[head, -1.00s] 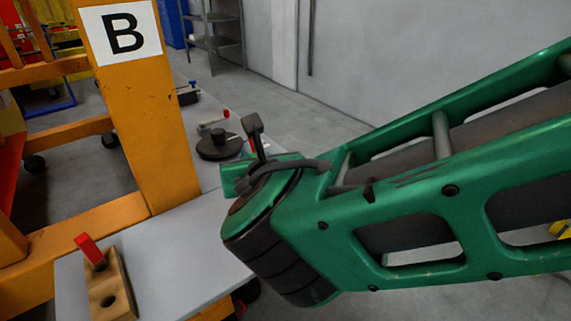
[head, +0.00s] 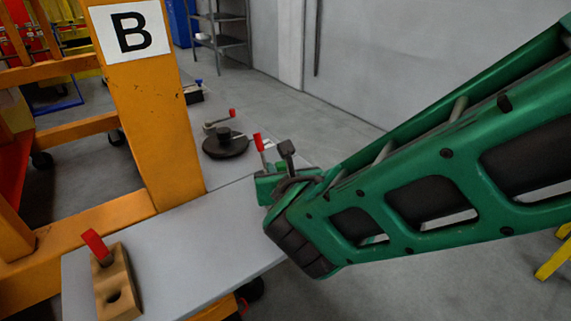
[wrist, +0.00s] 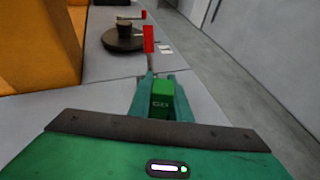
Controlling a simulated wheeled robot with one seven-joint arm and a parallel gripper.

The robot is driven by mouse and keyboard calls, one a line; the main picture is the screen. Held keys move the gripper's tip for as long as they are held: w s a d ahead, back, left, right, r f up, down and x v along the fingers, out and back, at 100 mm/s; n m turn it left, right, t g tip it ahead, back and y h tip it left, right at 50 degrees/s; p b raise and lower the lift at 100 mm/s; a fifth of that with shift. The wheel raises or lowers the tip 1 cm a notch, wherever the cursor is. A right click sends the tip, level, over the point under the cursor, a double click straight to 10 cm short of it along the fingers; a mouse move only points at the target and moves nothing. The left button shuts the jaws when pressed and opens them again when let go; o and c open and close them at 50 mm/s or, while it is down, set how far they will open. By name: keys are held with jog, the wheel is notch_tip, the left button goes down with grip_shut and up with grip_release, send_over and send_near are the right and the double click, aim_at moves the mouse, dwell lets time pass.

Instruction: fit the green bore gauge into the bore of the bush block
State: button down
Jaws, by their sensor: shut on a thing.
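The green bore gauge (wrist: 161,96), marked GO, sits between the two fingers of my gripper (wrist: 162,84) in the wrist view. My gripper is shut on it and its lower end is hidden. In the head view my gripper (head: 272,178) is at the bench's right edge, and I cannot make out the gauge there. The bush block appears to be the tan block (head: 122,283) at the lower left of the head view. It has a dark open bore near its front end and a tilted red handle (head: 95,245) at its back end. My gripper is well right of it, apart.
A dark round disc with a knob (head: 226,147) and a red-handled crank (head: 232,113) are farther back on the grey bench (head: 185,235). Another upright red handle (head: 258,142) stands just beyond my gripper. An orange post (head: 150,110) rises behind the bench. The bench between block and gripper is clear.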

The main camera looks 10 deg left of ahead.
jog(key=c, duration=1.8)
grip_release()
jog(key=shift+s+d+f, duration=0.1)
jog(key=shift+s+f, duration=0.05)
jog(key=shift+f, duration=0.5)
jog(key=shift+c, duration=0.2)
jog(key=shift+o, duration=1)
jog(key=shift+r, duration=0.15)
jog(key=shift+r, duration=0.1)
